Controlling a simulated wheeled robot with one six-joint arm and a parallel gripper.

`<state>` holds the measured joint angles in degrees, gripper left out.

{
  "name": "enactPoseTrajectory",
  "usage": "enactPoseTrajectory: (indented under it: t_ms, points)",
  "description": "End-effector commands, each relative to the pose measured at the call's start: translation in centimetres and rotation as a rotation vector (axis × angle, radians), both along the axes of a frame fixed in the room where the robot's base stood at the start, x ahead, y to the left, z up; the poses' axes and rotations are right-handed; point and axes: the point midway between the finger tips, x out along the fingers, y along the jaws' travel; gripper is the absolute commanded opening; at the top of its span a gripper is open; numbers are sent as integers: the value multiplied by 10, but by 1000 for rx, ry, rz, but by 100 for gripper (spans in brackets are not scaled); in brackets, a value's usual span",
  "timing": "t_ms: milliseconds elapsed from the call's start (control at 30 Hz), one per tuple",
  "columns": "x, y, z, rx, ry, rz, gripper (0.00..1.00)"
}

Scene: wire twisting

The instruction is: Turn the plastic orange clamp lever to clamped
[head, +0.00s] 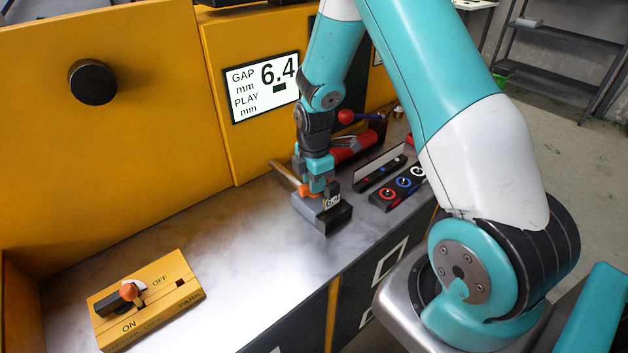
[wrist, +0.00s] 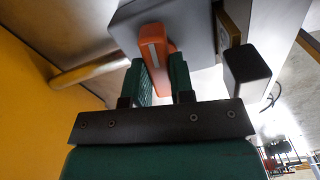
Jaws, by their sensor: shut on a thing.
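The orange clamp lever (wrist: 155,58) shows in the wrist view, with a pale stripe on it, against a grey block (wrist: 190,25). In the head view the lever's orange (head: 306,190) shows just below my gripper (head: 317,186). The two green fingers of my gripper (wrist: 164,78) stand on either side of the lever and are shut on it. The lever's far end and the clamp's inner parts are hidden.
A yellow ON/OFF switch box (head: 150,300) with an orange-tipped lever sits at the front left. A wooden-coloured rod (head: 284,175) lies behind the block. A black tray with round dials (head: 390,193) and a red cylinder (head: 352,148) are to the right. The bench between box and block is clear.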

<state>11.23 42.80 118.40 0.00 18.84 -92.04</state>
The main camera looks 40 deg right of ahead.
Motion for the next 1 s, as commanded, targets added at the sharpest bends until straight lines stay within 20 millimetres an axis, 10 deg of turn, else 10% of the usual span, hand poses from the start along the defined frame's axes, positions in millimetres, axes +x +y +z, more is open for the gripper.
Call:
enactPoseTrajectory:
  t_ms: [1000]
  points:
    - [0,0,1,-1,-2,-957,0]
